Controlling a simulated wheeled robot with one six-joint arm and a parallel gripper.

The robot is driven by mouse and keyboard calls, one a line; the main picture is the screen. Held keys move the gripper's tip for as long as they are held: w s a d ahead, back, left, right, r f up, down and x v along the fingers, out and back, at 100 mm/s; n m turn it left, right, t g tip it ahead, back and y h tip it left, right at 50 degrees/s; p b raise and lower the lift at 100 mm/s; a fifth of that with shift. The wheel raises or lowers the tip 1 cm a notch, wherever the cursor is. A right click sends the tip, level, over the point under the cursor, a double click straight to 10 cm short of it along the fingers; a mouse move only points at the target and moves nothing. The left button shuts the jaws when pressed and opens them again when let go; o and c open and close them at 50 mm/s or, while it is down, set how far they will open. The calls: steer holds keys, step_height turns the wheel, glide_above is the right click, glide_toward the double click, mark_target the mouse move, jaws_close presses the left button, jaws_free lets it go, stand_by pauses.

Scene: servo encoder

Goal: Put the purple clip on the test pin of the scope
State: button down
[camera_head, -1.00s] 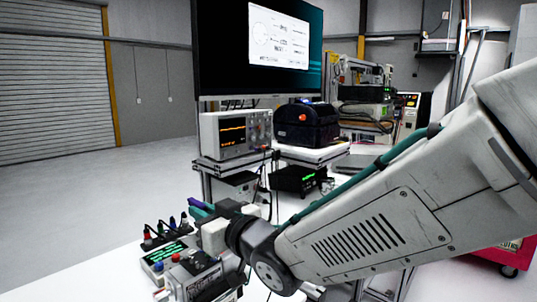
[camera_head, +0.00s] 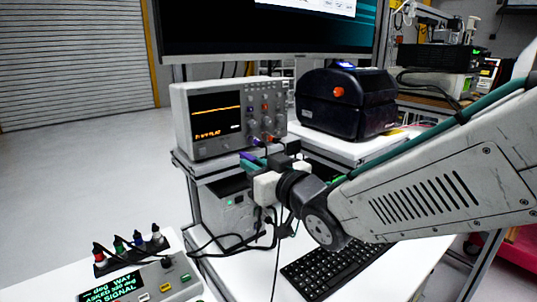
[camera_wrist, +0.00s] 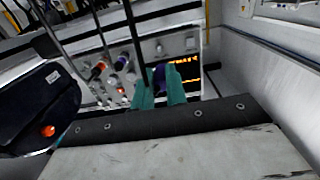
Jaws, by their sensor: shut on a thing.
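The scope (camera_head: 206,101) is a grey box with an orange-lit screen, on a raised shelf left of centre. Its knobbed front panel also shows in the wrist view (camera_wrist: 148,50). My gripper (camera_head: 254,160), with teal fingers, is just below the lower right of the scope's front. It is shut on the purple clip (camera_head: 247,156), whose purple end points toward the scope. In the wrist view, the clip (camera_wrist: 159,78) sits between the fingers, in front of the panel. I cannot make out the test pin or tell whether the clip touches anything.
A black box-shaped device (camera_head: 345,105) with an orange button stands right of the scope. Several coloured clips (camera_head: 137,243) stand in a rack beside a device with a green display (camera_head: 112,288). A keyboard (camera_head: 330,268) lies on the lower table. Black cables hang below my gripper.

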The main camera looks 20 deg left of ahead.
steer(key=shift+w+a, duration=0.15)
steer(key=shift+w, duration=0.15)
steer(key=shift+x, duration=3.35)
steer(key=shift+f, duration=0.1)
steer(key=shift+a, duration=0.15)
steer(key=c, duration=1.3)
jaws_free()
steer(key=shift+c, duration=0.2)
steer(key=shift+v, duration=3.5)
